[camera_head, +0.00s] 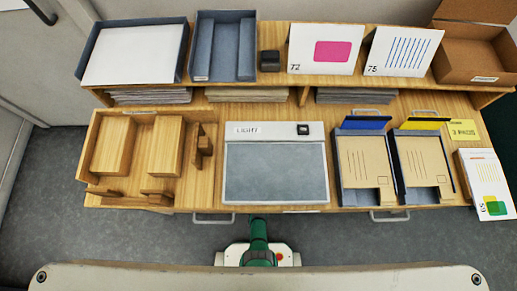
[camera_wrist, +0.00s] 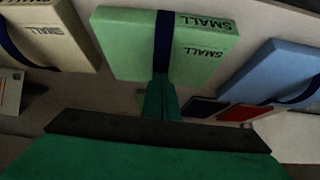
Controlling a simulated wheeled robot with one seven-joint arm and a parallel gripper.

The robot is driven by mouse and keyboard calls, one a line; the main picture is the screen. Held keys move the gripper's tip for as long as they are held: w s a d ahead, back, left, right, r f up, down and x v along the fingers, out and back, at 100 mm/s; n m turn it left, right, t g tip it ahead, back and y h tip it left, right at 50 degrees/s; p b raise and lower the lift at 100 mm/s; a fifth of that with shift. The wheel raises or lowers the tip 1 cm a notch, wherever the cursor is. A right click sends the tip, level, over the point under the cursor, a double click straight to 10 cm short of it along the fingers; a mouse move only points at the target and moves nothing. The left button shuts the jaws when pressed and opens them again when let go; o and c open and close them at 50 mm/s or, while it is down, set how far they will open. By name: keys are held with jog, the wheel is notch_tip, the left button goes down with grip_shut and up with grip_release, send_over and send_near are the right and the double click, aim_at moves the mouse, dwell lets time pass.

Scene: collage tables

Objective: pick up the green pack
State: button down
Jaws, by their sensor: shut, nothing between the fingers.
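The green pack (camera_wrist: 128,42) lies in the upper middle of the wrist view, with a dark blue band around it and the word SMALL printed on it. My gripper (camera_wrist: 160,82) points at its near edge, by the band. The narrow green fingers are together with nothing between them. I cannot tell whether the fingertips touch the pack. I do not see the green pack in the head view, where a green part of my arm shows at the bottom middle.
In the wrist view, a tan banded pack (camera_wrist: 55,32) lies left of the green pack and a blue banded pack (camera_wrist: 272,75) lies right. Dark blue and red items (camera_wrist: 238,112) lie near the blue one. The head view shows a wooden table (camera_head: 207,190) with trays and cards.

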jog(key=shift+a+f, duration=0.1)
jog(key=shift+f, duration=0.2)
jog(key=shift+s+f, duration=0.1)
jog(key=shift+s, duration=0.05)
dwell(0.3)
